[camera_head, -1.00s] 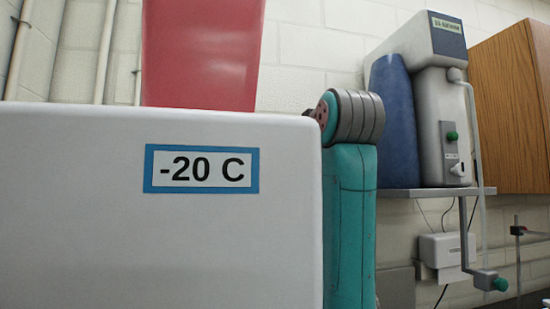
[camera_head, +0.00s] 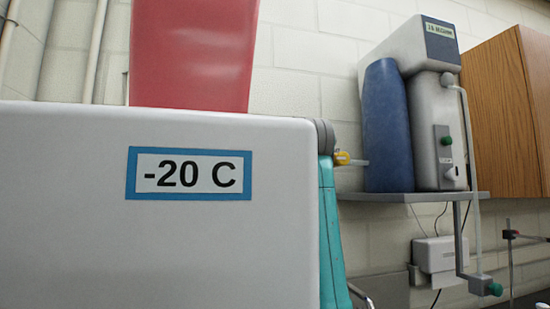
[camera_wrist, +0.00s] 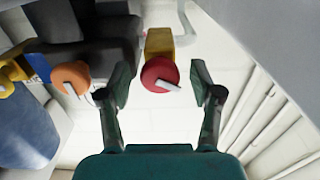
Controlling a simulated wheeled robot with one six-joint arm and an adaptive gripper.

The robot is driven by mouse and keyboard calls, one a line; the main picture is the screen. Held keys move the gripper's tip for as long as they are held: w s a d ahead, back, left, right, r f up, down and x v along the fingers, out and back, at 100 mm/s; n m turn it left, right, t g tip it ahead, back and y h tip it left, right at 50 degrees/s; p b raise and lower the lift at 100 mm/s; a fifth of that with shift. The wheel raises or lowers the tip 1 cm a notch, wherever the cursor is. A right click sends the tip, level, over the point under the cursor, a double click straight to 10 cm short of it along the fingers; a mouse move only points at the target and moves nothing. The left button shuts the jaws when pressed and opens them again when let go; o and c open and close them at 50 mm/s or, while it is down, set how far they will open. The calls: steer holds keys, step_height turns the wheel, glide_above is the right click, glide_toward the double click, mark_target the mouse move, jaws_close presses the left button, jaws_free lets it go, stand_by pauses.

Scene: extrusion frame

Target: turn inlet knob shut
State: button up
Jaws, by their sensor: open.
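In the wrist view a round red knob (camera_wrist: 158,74) with a pale pointer bar sits on a yellow body (camera_wrist: 159,42). The bar points to the lower right. An orange knob (camera_wrist: 70,76) with a pale pointer sits further left. I cannot tell which of them is the inlet knob. My gripper (camera_wrist: 161,72) is open and empty, with one finger on each side of the red knob; gaps show on both sides. In the head view a small yellow fitting (camera_head: 343,158) stands left of the blue cylinder (camera_head: 388,127); my gripper is hidden there.
A white box labelled -20 C (camera_head: 80,230) fills the lower left and hides most of my arm. A red bin (camera_head: 192,55) stands on it. The grey purifier unit (camera_head: 432,125) sits on a wall shelf (camera_head: 410,196), beside a wooden cabinet (camera_head: 508,110).

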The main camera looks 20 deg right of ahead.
steer(key=shift+w, duration=0.15)
steer(key=c, duration=1.1)
steer(key=shift+m, duration=2.8)
steer(key=o, duration=1.1)
